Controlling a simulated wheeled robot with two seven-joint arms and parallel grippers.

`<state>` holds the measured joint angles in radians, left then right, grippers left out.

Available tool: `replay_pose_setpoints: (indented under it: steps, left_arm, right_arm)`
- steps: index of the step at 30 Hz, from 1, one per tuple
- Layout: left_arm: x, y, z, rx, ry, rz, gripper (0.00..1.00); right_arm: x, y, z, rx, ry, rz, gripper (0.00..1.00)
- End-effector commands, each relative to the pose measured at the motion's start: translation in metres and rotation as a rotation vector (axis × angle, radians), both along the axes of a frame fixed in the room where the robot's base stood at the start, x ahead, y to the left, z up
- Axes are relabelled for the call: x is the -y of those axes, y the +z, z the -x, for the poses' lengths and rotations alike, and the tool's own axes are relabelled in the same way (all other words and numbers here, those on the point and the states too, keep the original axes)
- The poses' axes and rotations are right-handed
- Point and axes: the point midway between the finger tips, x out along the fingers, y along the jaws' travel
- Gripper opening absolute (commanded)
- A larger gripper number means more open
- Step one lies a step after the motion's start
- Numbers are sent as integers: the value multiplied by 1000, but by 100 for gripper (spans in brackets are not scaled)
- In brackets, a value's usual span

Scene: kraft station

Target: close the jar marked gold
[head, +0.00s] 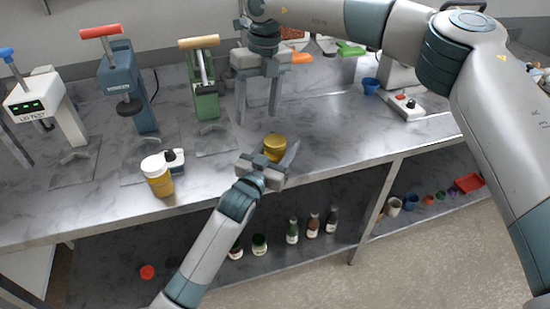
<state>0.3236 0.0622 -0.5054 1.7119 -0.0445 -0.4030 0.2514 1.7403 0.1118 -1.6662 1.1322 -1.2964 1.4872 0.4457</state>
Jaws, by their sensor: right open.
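A gold, round jar-like thing (275,146) stands near the front edge of the grey bench, beside the fingers of my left gripper (268,162). I cannot tell whether the fingers touch it, nor whether it has a lid on; no marking is readable. My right gripper (258,108) is open and empty, fingers pointing down, above and behind the gold thing. An amber jar with a white top (158,178) stands farther left on the bench, away from both grippers.
A labelled white device (45,105), a blue press (125,85) and a green press (205,85) line the bench's left side. A small dark-and-white item (175,160) stands by the amber jar. A red-button box (407,106) is at right. Several bottles (313,225) stand on the shelf below.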

Motion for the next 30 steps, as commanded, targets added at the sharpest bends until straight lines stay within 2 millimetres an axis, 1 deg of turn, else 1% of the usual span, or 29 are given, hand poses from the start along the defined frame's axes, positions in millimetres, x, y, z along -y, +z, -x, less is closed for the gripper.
replay_pose_setpoints:
  steps: [5, 10, 30]
  left_arm:
    - [0, -1, 0, -1, 0, 0, 0]
    - [0, -1, 0, -1, 0, 0, 0]
    - [0, -1, 0, -1, 0, 0, 0]
  right_arm:
    - [-4, -1, 0, 29, 269, -20, 60]
    - [-2, -1, 1, 59, 531, -25, 60]
    - [28, 1, 2, 141, 1588, 26, 60]
